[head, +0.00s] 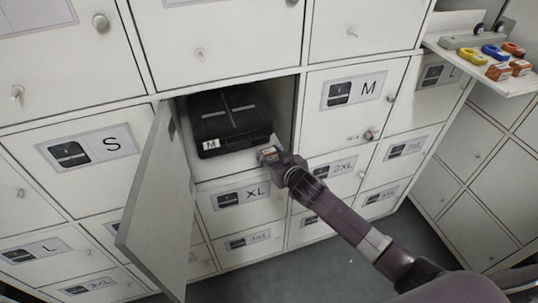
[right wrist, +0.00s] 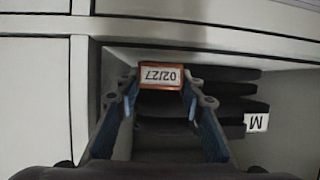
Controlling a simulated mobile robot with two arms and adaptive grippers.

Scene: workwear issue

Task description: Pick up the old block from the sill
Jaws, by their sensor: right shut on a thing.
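A small orange block with a white label, reading 02/27 upside down, shows in the right wrist view (right wrist: 161,76). It is held between the fingertips of my right gripper (right wrist: 160,84). In the head view the block (head: 267,152) is at the right front of an open locker compartment. My right gripper (head: 272,157) is there too, shut on the block. The compartment's sill (head: 238,170) runs below it; I cannot tell whether the block touches it. My left gripper is not in view.
Dark folded clothing (head: 230,115) tagged M lies inside the compartment, behind the gripper. The open locker door (head: 160,200) swings out on the left. A white shelf (head: 490,62) at the upper right holds several coloured blocks. Closed lockers surround the compartment.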

